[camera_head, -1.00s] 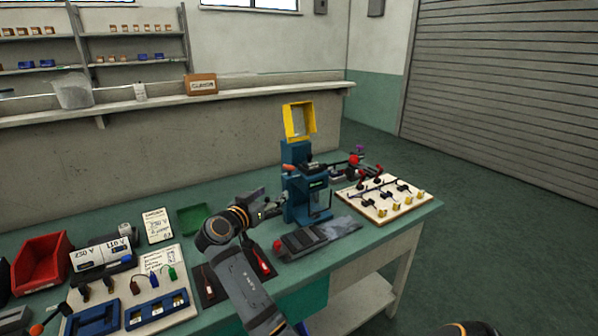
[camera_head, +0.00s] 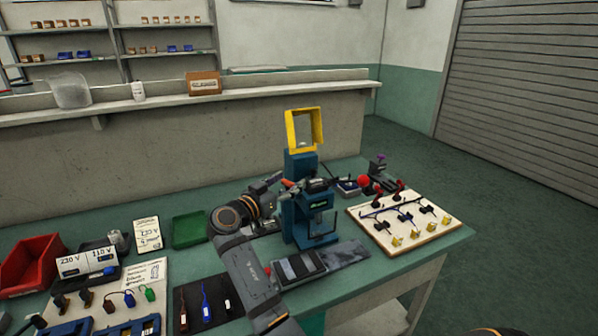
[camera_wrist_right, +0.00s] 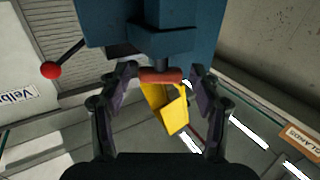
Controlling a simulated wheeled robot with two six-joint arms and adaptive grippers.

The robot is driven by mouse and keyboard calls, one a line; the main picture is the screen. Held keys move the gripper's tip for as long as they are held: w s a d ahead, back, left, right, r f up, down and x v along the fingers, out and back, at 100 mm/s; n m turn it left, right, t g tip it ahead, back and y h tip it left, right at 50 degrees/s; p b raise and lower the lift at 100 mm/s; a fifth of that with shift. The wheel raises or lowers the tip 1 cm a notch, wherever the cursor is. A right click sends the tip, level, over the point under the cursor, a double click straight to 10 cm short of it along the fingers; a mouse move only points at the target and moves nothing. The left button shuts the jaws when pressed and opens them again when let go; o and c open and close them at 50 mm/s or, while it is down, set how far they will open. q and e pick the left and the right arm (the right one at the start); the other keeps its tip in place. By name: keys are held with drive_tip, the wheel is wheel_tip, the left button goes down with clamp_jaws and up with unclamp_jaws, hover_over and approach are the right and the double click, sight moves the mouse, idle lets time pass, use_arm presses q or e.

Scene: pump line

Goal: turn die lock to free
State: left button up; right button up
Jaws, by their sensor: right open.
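The blue press (camera_head: 303,215) stands on the green bench with a raised yellow guard (camera_head: 304,130) and a lever with a red ball knob (camera_head: 364,181). A short red-orange handle, seemingly the die lock (camera_head: 291,184), sticks out of its upper left side. My right gripper (camera_head: 279,183) is beside it at the press's left. In the right wrist view, the handle (camera_wrist_right: 160,75) lies crosswise between the tips of the open fingers (camera_wrist_right: 162,78), under a blue block. Whether a finger touches it I cannot tell. My left gripper is out of view.
A cream board (camera_head: 408,225) with black clamps and yellow pieces lies right of the press. A dark grey plate (camera_head: 300,265) lies in front of it. A green tray (camera_head: 189,229) and red bin (camera_head: 32,263) are to the left.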

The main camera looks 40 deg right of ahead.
drive_tip(key=shift+w+d, duration=0.15)
drive_tip(key=shift+d, duration=0.2)
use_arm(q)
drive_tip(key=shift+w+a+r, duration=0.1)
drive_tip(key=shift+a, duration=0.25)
use_arm(e)
drive_tip(key=shift+a, duration=0.1)
drive_tip(key=shift+c, duration=0.3)
drive_tip(key=c, duration=1.1)
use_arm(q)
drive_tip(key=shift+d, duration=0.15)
